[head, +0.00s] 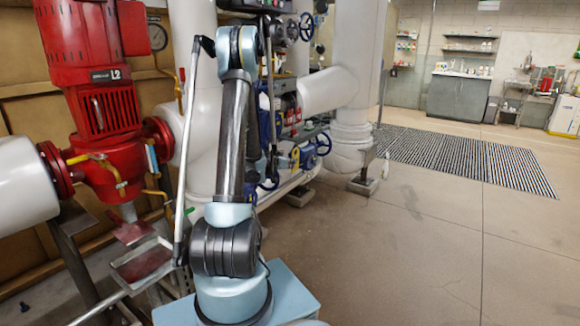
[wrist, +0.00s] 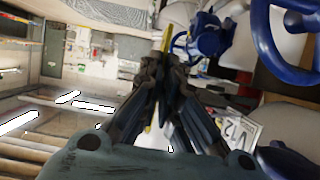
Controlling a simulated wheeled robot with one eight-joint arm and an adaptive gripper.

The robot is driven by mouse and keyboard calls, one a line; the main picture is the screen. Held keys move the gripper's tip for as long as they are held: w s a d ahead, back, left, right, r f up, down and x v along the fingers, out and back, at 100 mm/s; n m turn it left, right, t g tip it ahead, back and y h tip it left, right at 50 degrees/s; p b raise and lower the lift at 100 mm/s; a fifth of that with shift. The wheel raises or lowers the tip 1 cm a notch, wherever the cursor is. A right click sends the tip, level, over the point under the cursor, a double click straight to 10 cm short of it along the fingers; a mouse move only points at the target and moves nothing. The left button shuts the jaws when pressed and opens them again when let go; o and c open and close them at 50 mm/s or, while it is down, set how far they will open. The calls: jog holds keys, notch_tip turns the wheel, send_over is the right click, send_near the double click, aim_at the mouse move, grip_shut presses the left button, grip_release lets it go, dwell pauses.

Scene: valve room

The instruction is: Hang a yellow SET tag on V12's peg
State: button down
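My gripper (wrist: 165,62) shows in the wrist view, its dark fingers drawn together at the tips. A thin yellow piece (wrist: 166,38) stands out from between the fingertips, like a tag seen edge-on; no lettering on it can be read. I cannot make out V12's peg. In the head view my gripper is hidden behind my arm.
A large blue handwheel (wrist: 278,35) is close at the right of the wrist view. In the head view, blue valves (head: 321,145) and white pipes (head: 345,90) stand behind my arm. A red pump (head: 105,90) is at left.

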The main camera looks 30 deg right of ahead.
jog(key=shift+w+a+f, duration=0.1)
jog(key=shift+w+a, duration=0.2)
jog(key=shift+w, duration=0.35)
jog(key=shift+w+a, duration=0.25)
jog(key=shift+w, duration=0.4)
jog(key=shift+w+a+f, duration=0.1)
jog(key=shift+w+a, duration=0.2)
jog(key=shift+w, duration=0.35)
jog(key=shift+w+a, duration=0.2)
jog(key=shift+w, duration=0.15)
jog(key=shift+w+a+f, duration=0.1)
jog(key=shift+w+a, duration=0.25)
jog(key=shift+w, duration=0.5)
jog(key=shift+w+a, duration=0.35)
jog(key=shift+w, duration=0.45)
jog(key=shift+w+a+f, duration=0.15)
jog(key=shift+w+f, duration=0.3)
jog(key=shift+f, duration=0.1)
dwell(1.4)
dwell(0.3)
jog(key=c, duration=1.7)
grip_release()
jog(key=shift+a, duration=0.1)
jog(key=v, duration=1.2)
